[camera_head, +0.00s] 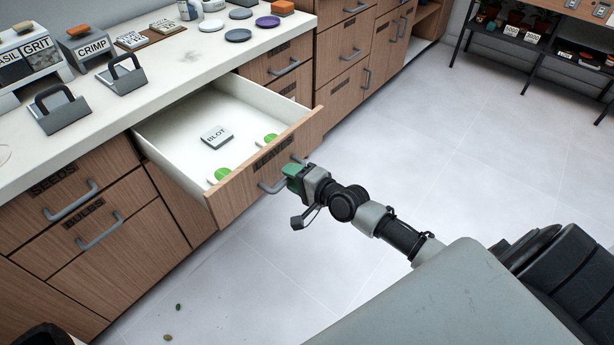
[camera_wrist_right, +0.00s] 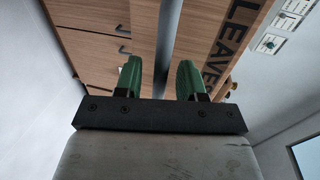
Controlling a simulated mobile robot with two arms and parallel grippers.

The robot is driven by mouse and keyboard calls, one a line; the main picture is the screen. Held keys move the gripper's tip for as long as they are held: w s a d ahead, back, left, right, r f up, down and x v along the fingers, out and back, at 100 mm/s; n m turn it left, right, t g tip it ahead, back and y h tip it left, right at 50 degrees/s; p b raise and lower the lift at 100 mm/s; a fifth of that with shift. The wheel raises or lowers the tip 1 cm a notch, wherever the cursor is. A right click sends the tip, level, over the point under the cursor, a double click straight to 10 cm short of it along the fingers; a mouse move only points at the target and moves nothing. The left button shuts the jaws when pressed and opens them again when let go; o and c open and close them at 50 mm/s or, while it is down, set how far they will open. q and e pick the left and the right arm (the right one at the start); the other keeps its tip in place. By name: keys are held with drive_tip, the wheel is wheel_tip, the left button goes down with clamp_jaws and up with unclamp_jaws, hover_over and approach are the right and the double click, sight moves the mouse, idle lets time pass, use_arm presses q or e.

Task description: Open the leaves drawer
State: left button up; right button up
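The leaves drawer (camera_head: 236,196) stands pulled out from the counter, with its white inside showing in the head view. My left gripper is out of view.
A BLOT block (camera_head: 216,136) and green leaf-like pieces (camera_head: 222,174) lie in the drawer. The SEEDS drawer (camera_head: 55,190) and BULBS drawer (camera_head: 95,220) beside it are shut. The counter (camera_head: 185,55) holds tools and dishes. The pale floor (camera_head: 400,130) is mostly clear.

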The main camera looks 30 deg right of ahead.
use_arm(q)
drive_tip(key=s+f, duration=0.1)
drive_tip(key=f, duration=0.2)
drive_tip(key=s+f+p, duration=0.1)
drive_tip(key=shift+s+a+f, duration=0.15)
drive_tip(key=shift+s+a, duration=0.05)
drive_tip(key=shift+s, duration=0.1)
use_arm(e)
drive_tip(key=v, duration=1)
